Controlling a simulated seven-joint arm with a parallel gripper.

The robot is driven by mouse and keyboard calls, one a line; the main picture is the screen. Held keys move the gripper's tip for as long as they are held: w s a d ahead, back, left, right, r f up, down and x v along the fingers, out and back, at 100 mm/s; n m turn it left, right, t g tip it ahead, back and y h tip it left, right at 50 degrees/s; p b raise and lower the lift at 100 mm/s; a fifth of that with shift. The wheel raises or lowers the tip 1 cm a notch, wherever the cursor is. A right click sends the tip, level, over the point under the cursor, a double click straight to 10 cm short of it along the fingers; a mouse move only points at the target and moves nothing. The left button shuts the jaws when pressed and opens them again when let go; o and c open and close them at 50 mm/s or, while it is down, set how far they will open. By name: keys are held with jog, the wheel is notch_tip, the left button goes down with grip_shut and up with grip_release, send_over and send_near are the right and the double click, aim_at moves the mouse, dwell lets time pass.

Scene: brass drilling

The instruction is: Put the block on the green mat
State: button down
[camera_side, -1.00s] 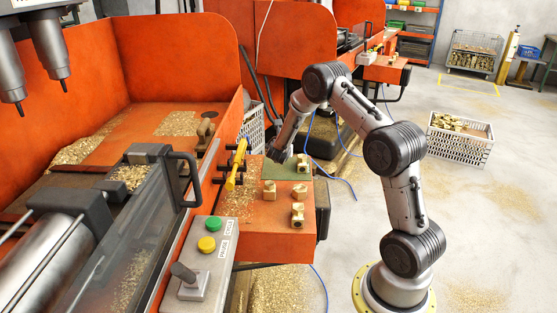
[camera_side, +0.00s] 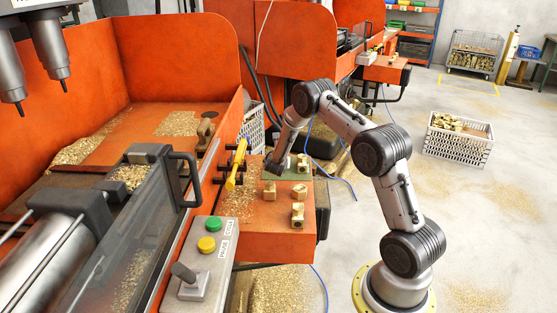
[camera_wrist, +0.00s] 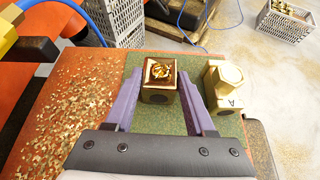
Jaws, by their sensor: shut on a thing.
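My gripper (camera_wrist: 160,78) has purple fingers shut on the sides of a brass block (camera_wrist: 158,97) with brass chips in the hollow of its top. The block is over the green mat (camera_wrist: 150,124); I cannot tell whether it touches it. In the side view my gripper (camera_side: 275,170) is low over the left part of the mat (camera_side: 297,175), and the held block is largely hidden there. Another brass block (camera_wrist: 226,94), marked A, is right of the fingers, at the mat's right edge; it also shows in the side view (camera_side: 303,164).
Several more brass pieces (camera_side: 298,213) stand on the orange table (camera_side: 265,240) in front of the mat. Brass chips (camera_wrist: 90,85) cover the table left of the mat. A yellow-handled fixture (camera_side: 236,165) stands close on the left. A white crate (camera_side: 458,147) is on the floor.

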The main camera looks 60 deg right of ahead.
jog(key=shift+c, duration=1.2)
grip_release()
jog(key=shift+a+r, duration=0.1)
jog(key=shift+r, duration=0.05)
jog(key=v, duration=1.2)
jog(key=s+a+r+m+g, duration=0.3)
jog(key=s+a+r+m, duration=0.2)
jog(key=s+r+m, duration=0.75)
jog(key=s+a+r+m+t+y, duration=0.1)
jog(key=s+a+m+y, duration=0.2)
jog(key=a, duration=0.4)
jog(key=s+a+r+m+t+y, duration=0.1)
jog(key=s+a+r+m+y, duration=0.1)
jog(key=s+a+m+y, duration=0.2)
jog(key=s+a+r+m+t+y, duration=0.1)
jog(key=s+a+r+m+y, duration=0.1)
jog(key=s+a, duration=0.5)
jog(key=a+m+y, duration=0.1)
jog(key=a+y, duration=0.1)
jog(key=a, duration=0.2)
jog(key=shift+s+a+r, duration=0.25)
jog(key=shift+a, duration=0.15)
